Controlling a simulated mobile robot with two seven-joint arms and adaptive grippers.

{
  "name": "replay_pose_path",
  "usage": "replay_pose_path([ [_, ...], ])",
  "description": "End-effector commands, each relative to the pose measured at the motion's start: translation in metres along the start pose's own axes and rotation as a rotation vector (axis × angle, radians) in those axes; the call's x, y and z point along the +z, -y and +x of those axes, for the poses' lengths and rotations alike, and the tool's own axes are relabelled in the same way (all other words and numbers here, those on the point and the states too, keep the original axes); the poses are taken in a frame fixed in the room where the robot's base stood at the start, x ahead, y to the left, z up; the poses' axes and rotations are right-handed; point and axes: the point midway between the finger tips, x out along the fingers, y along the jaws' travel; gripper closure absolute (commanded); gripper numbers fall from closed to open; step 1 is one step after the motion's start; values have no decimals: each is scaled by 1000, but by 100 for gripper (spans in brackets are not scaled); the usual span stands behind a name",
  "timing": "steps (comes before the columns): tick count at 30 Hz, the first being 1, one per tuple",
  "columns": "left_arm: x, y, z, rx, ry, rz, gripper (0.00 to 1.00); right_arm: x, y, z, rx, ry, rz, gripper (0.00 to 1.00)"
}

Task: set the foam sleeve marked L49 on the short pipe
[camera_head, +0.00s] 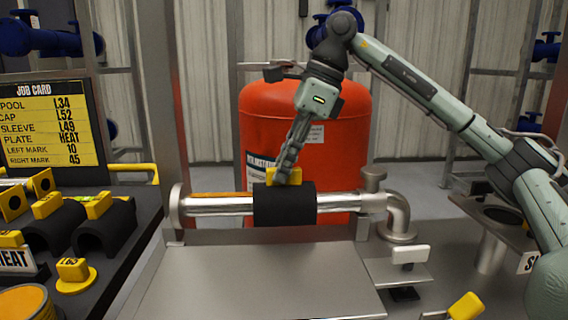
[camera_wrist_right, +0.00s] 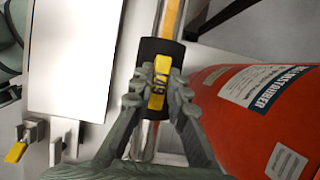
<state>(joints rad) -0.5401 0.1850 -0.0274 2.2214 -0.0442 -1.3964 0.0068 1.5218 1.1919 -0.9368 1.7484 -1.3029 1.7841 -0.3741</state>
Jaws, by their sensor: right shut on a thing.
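The black foam sleeve (camera_head: 286,207) sits on the short silver pipe (camera_head: 218,206), around the middle of its length. Its yellow top block (camera_wrist_right: 159,80) is between my right gripper's fingers in the right wrist view; its marking is too small to read surely. My right gripper (camera_head: 283,178) is shut on that block from above. In the right wrist view the sleeve (camera_wrist_right: 150,50) lies across the pipe (camera_wrist_right: 142,140), with an orange strip on the pipe beyond it. The sleeve's underside is hidden. My left gripper is not in view.
A red tank (camera_head: 340,125) stands close behind the pipe. The pipe ends in an elbow (camera_head: 398,215) at right. A bare metal plate (camera_head: 255,280) lies in front. At left are a job card (camera_head: 45,125) and more black sleeves (camera_head: 105,225) with yellow blocks.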

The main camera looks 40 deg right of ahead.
Motion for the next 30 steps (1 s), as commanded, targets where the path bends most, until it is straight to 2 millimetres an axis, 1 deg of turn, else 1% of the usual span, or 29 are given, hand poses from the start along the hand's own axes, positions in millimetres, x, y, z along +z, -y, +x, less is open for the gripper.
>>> replay_pose_path([
  [8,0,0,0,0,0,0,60,0,0,0,-1,1,0,100],
  [18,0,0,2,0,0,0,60,-2,0,5,-1,1,0,100],
  [24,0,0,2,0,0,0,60,-2,0,5,-1,1,0,100],
  [25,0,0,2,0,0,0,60,-2,0,5,-1,1,0,84],
  [30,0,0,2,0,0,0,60,-2,0,5,-1,1,0,63],
])
